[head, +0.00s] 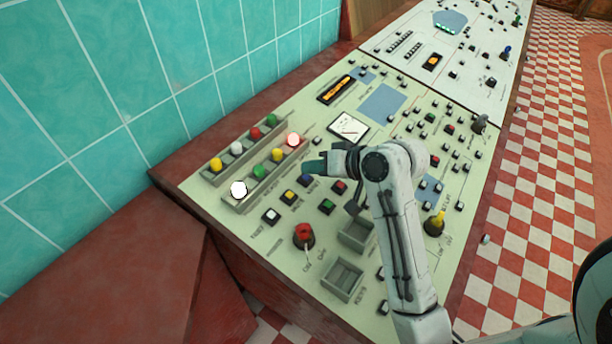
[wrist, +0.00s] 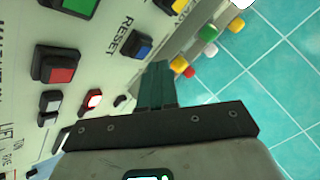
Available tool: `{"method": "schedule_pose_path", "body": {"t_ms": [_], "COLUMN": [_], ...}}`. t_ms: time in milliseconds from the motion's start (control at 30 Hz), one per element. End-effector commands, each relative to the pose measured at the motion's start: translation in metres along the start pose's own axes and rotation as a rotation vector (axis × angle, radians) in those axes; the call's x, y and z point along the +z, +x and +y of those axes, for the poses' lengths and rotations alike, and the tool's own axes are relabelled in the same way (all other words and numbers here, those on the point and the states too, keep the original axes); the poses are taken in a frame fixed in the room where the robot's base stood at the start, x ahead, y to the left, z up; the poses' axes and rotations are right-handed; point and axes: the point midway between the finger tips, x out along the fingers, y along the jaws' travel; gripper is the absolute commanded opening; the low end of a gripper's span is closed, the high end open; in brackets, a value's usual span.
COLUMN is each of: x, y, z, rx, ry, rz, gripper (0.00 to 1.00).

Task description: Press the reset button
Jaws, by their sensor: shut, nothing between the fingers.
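The reset button is a blue square push button (wrist: 140,47) in a black frame, with the word RESET printed beside it in the wrist view. In the head view the blue button (head: 305,180) sits on the pale console, just below my gripper (head: 315,166). My gripper's teal fingers (wrist: 158,80) are shut and empty. In the wrist view their tips lie close beside the blue button, apart from it in the picture; their height above the panel is hard to tell.
A yellow button (head: 289,195), a red button (head: 339,187) and a green button (head: 327,206) surround the blue one. Trays of coloured knobs (head: 258,171) stand to the left. A red knob (head: 304,232) rises lower down. A teal tiled wall (head: 100,100) lies behind.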

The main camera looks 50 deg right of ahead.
Motion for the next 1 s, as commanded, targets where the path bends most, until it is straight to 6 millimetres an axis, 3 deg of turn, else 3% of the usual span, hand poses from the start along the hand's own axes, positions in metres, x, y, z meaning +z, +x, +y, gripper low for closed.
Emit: {"method": "schedule_pose_path", "body": {"t_ms": [1000], "x": [0.0049], "y": [0.0066], "z": [0.0048], "rx": [0.000], "ry": [0.000], "rz": [0.000], "gripper": [0.00]}}
